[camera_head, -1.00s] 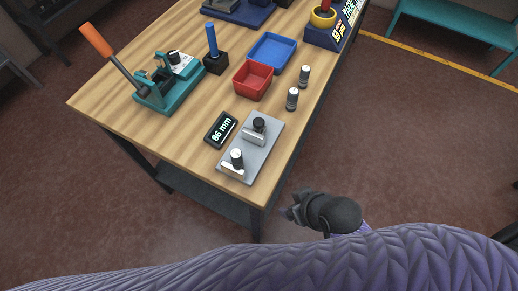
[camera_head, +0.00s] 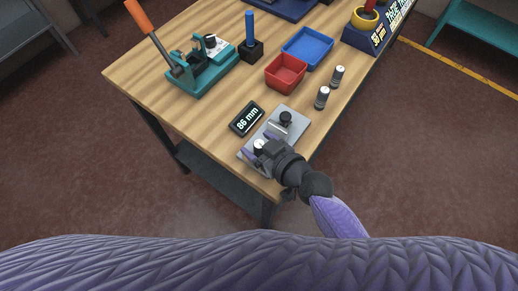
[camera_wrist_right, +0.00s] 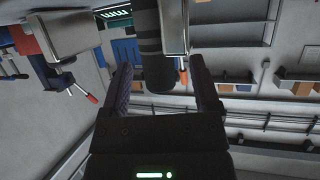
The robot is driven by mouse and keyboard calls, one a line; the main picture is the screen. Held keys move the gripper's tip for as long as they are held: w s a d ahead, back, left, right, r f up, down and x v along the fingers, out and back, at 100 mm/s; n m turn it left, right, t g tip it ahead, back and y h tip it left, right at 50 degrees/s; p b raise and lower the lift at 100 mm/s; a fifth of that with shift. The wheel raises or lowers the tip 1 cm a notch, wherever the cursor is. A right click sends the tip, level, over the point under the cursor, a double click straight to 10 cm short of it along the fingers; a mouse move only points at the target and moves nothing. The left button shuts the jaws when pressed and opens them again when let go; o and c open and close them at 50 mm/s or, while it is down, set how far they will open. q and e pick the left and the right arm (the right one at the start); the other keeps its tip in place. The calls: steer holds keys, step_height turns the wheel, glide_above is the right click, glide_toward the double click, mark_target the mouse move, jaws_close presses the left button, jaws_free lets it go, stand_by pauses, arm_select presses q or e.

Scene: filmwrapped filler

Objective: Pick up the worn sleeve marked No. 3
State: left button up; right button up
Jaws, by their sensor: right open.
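A grey plate (camera_head: 297,116) lies at the near corner of the table. On it a dark cylinder with a white top (camera_head: 259,144) stands at the near end, and a black-topped piece (camera_head: 286,118) sits with a metal block at the far end. My right gripper (camera_head: 264,152) is at the near cylinder, open. In the right wrist view a dark banded cylinder (camera_wrist_right: 152,45) shows between its spread fingers (camera_wrist_right: 160,75), with no clear grip. Two more dark, light-topped cylinders (camera_head: 322,97) (camera_head: 337,76) stand right of the trays. No number is readable on any cylinder. My left gripper is out of view.
An "86 mm" display (camera_head: 246,119) lies beside the plate. A red tray (camera_head: 286,75) and a blue tray (camera_head: 309,48) are behind it. A teal press (camera_head: 203,76) with an orange handle and a blue post (camera_head: 250,28) stand further left. Wood around the display is clear.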

steer(key=shift+w+a, duration=0.1)
steer(key=shift+a, duration=0.05)
steer(key=shift+c, duration=0.4)
steer(key=c, duration=0.7)
steer(key=shift+c, duration=1.3)
jaws_close()
